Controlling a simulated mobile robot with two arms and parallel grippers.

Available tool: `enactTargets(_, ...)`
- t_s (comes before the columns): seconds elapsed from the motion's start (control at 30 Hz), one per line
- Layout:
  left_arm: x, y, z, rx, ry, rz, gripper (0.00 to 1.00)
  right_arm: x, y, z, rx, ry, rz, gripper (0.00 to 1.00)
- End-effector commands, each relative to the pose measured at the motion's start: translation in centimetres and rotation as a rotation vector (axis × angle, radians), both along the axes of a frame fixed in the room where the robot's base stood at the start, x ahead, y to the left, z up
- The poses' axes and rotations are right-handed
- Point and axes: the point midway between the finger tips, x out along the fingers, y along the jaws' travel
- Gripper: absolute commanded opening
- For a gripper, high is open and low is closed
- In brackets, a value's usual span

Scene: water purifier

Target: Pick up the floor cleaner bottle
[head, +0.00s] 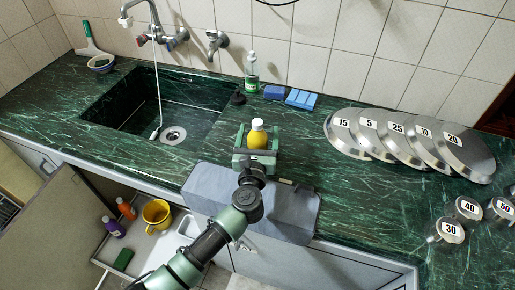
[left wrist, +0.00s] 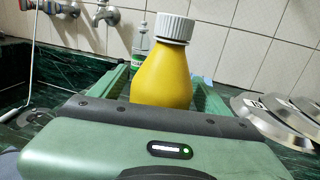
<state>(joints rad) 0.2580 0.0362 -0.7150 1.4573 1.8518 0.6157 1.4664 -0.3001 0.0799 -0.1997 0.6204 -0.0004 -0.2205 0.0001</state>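A yellow bottle (head: 257,139) with a white cap stands on the green counter in the head view, in front of the wall. It fills the middle of the left wrist view (left wrist: 164,78). No label on it is readable. My left gripper (head: 257,142) is level around the bottle, with one green finger on each side. The fingers look spread, with small gaps beside the bottle in the head view. The bottle's lower part is hidden behind the gripper body in the left wrist view. My right gripper is not in view.
A clear soap bottle (head: 251,72) and blue sponges (head: 300,98) stand behind. The sink (head: 115,105) is left; numbered steel lids (head: 470,151) and weights (head: 446,230) are right. An open cabinet below holds a yellow mug (head: 157,213), a purple bottle (head: 113,227) and an orange bottle (head: 126,208).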

Motion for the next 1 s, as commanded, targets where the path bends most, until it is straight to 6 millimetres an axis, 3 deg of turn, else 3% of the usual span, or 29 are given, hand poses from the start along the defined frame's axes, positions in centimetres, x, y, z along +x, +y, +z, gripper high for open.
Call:
enactTargets(0.03, 0.0, 0.0, 0.0, 0.000, 0.000, 0.000, 0.66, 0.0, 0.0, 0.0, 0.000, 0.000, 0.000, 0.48)
enactTargets(0.27, 0.0, 0.0, 0.0, 0.000, 0.000, 0.000, 0.02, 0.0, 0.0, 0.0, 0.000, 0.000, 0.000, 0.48)
enactTargets(0.57, 0.0, 0.0, 0.3, -0.001, -0.003, 0.000, 0.00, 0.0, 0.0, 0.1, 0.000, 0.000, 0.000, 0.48)
enactTargets(0.73, 0.0, -0.1, 1.4, -0.004, -0.003, 0.000, 0.00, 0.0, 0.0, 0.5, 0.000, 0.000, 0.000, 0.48)
enactTargets(0.87, 0.0, -0.1, 3.3, -0.006, -0.004, -0.001, 0.00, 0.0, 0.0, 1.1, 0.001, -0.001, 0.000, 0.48)
enactTargets(1.0, 0.0, 0.0, 6.8, -0.009, -0.006, -0.001, 0.00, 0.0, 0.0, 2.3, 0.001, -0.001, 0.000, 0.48)
